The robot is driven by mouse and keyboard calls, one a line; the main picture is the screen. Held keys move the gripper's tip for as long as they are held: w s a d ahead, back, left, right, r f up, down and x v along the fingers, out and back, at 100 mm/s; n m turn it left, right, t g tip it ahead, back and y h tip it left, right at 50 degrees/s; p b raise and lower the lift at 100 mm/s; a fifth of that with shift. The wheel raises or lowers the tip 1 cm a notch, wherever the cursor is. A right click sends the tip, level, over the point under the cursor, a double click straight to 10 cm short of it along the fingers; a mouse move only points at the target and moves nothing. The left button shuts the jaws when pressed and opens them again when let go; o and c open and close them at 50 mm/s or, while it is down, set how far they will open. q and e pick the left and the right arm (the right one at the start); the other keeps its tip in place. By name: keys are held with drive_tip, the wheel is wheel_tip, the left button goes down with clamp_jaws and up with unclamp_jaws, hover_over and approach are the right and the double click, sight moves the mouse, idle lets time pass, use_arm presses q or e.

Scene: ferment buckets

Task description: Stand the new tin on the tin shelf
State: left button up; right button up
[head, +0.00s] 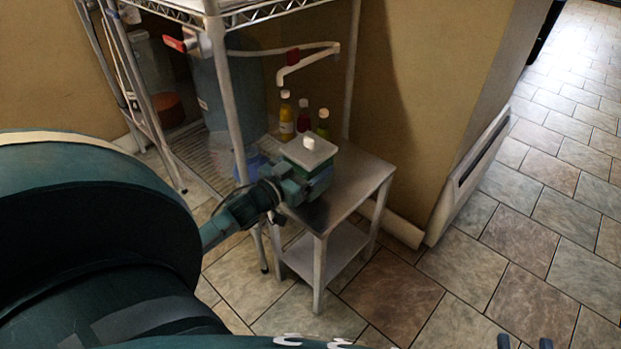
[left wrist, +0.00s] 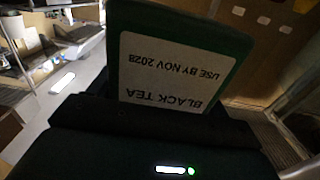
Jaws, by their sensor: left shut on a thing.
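My left gripper (head: 308,180) is shut on a green tin with a grey lid (head: 309,150) and a white knob. The tin is above or on the top of a small metal table (head: 350,190); I cannot tell if it touches. In the left wrist view the tin (left wrist: 172,70) fills the space in front of the jaws, its white label reading "BLACK TEA USE BY NOV 2028" upside down in the picture. My right gripper (head: 525,342) shows only its two fingertips at the bottom edge, apart and empty. No shelf marked for tins is clear in these views.
Several capped bottles (head: 303,116) stand just behind the tin. A wire rack (head: 215,60) with a large blue-grey bucket (head: 222,85) and a red-handled tap (head: 174,43) is to the left. The small table has a lower shelf (head: 335,250). Tiled floor is open at right.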

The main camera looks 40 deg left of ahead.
use_arm(q)
drive_tip(key=shift+f+b, duration=0.7)
drive_tip(key=shift+f, duration=1)
drive_tip(key=shift+f, duration=0.1)
drive_tip(key=o, duration=0.7)
drive_tip(key=shift+f, duration=0.1)
drive_tip(key=o, duration=0.4)
